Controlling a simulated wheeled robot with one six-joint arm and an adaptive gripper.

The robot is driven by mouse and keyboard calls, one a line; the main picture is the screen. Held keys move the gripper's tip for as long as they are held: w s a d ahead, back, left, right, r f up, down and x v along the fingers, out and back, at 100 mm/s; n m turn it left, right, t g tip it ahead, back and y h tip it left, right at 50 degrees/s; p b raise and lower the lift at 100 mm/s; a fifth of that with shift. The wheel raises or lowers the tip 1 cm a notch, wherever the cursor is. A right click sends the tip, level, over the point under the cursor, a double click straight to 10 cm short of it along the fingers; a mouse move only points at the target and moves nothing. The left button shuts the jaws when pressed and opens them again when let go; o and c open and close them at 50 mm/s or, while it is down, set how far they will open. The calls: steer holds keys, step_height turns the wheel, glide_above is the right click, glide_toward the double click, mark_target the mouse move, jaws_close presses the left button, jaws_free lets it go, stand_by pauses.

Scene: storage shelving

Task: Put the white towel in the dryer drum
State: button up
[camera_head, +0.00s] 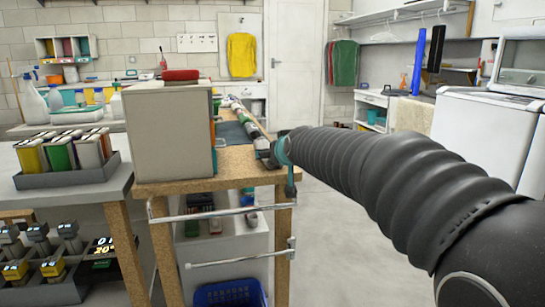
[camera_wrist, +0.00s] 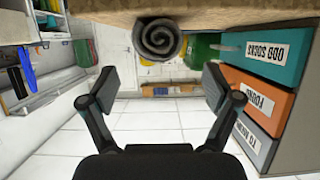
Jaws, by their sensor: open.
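My gripper (camera_wrist: 159,85) is open and empty in the wrist view, its two fingers spread wide. A dark grey rolled cloth (camera_wrist: 157,38) lies at the table edge beyond the fingertips, apart from them. I cannot pick out a white towel for certain. In the head view a row of rolled items (camera_head: 242,115), some pale, runs along the wooden table, too small to tell apart. A white machine (camera_head: 478,130) stands at the right, partly behind my arm. No drum opening shows. My gripper is not clear in the head view.
A beige box (camera_head: 170,135) stands on the wooden table (camera_head: 240,166). Metal rails (camera_head: 225,211) and a blue basket (camera_head: 230,293) are below. A drawer unit with teal and orange fronts (camera_wrist: 262,95) stands at the right of the wrist view. Open floor (camera_head: 322,245) lies right of the table.

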steer(key=shift+v, duration=2)
